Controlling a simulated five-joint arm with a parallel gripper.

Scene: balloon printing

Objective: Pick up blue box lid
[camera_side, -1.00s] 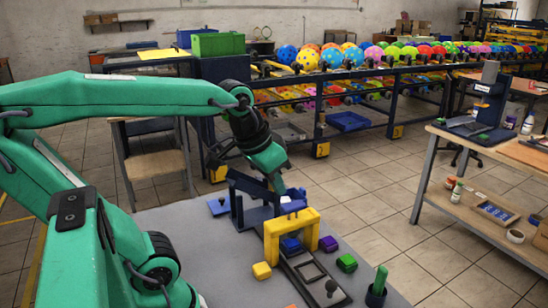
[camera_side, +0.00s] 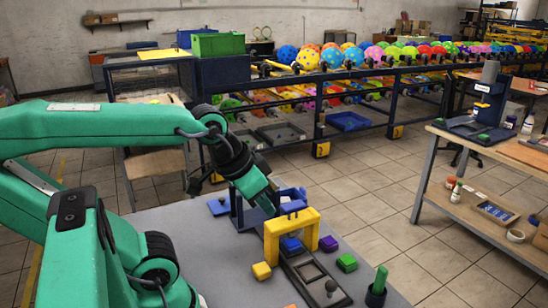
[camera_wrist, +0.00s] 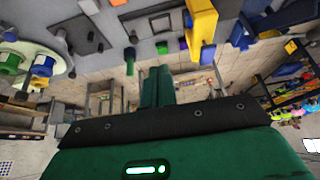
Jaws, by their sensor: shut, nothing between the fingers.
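The blue lid is most likely the flat blue plate with a small raised bit (camera_side: 220,206) on the grey table, left of the dark blue stand. Another blue box-like piece (camera_side: 291,195) shows behind the yellow arch, and I cannot tell for sure which is the lid. My gripper (camera_side: 273,211) points down between the dark blue stand (camera_side: 237,212) and the yellow arch, right of the flat plate. In the wrist view my green fingers (camera_wrist: 158,86) are together with nothing between them. The arm hides part of the stand.
A yellow arch (camera_side: 313,228) stands close to my gripper, with a blue block (camera_side: 290,244) under it. Yellow (camera_side: 261,271), purple (camera_side: 328,243) and green (camera_side: 347,262) blocks lie around it. A dark cup with a green stick (camera_side: 380,280) stands at front right. The table's left front is clear.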

